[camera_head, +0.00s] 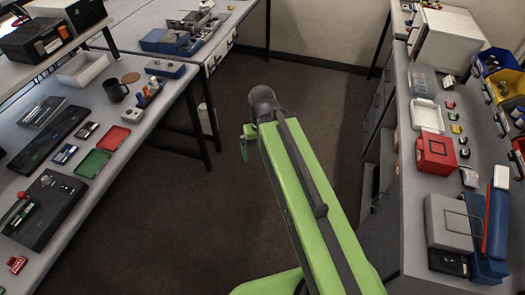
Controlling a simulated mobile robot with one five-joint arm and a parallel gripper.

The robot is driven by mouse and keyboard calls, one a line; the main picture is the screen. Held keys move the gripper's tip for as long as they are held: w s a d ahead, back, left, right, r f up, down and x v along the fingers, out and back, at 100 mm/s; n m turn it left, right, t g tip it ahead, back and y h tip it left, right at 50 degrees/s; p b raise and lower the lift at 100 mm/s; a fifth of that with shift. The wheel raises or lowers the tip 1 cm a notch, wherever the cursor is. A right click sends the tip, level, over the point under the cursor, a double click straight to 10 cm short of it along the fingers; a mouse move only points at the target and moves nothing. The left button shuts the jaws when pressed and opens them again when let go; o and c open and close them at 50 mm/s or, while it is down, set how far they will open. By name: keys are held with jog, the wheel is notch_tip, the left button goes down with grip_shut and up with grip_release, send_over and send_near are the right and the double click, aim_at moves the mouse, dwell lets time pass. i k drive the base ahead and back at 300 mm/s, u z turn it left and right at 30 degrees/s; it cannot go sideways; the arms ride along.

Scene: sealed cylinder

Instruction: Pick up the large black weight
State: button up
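I cannot pick out a large black weight with certainty. A small dark object (464,153) sits on the right bench beside the red box, too small to identify. My green arm reaches up the middle of the view, over the floor between the benches. At its far end a dark rounded joint shows, with a small green part of my gripper (246,141) at its left. The fingers are mostly hidden, so I cannot tell whether they are open or shut. No object shows held there.
The left bench (60,190) holds a black mug (115,91), red and green trays, a keyboard and other gear. The right bench (415,235) holds a red box (435,154), a white tray (427,115) and a grey case (447,222). The carpet (240,220) between is clear.

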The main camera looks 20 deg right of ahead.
aim_at(465, 154)
jog(key=z, duration=0.4)
jog(key=k, duration=0.15)
jog(key=z, duration=1.7)
